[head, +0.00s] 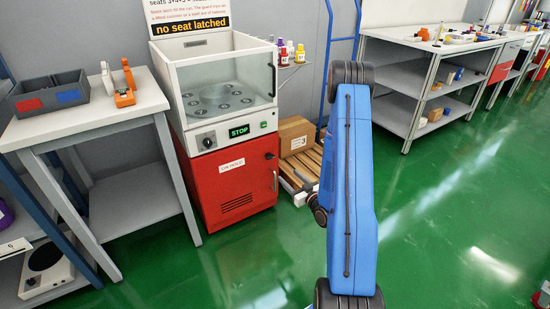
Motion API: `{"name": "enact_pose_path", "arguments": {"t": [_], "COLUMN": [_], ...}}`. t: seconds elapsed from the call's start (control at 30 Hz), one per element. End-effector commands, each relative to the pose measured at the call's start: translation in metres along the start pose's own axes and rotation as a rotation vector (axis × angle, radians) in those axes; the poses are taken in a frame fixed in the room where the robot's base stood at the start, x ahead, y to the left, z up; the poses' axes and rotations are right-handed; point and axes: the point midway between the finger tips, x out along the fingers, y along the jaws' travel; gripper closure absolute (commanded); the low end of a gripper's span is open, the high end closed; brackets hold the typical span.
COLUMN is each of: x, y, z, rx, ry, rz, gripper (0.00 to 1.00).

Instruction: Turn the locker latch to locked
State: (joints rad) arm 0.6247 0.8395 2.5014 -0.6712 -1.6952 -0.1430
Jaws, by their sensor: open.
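The locker is a red cabinet (228,196) with an "ON HOLD" label, below a glazed machine at the left of centre in the head view. A small dark latch (270,156) sits near the top right of its door. It is too small to tell which way it is turned. A vertical door handle (274,180) is just below it. The door looks shut. My blue arm stands to the right of the locker, apart from it. A dark wrist part shows at the arm's left edge. I cannot make out my gripper's fingers; the arm seems to hide them.
A cardboard box (296,135) on a wooden pallet (306,165) stands between locker and arm. A grey table (88,112) with a dark bin (50,95) is left of the locker. Shelved benches (395,84) are at the right. The green floor (240,260) in front is clear.

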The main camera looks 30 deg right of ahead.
Motion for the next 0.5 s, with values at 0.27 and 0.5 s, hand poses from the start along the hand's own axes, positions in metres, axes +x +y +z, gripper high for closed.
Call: {"name": "enact_pose_path", "arguments": {"t": [0.27, 0.5], "x": [-0.002, 0.032], "y": [0.003, 0.002], "z": [0.006, 0.004], "rx": [0.019, 0.017], "ry": [0.034, 0.035], "rz": [0.006, 0.003], "gripper": [0.44, 0.44]}}
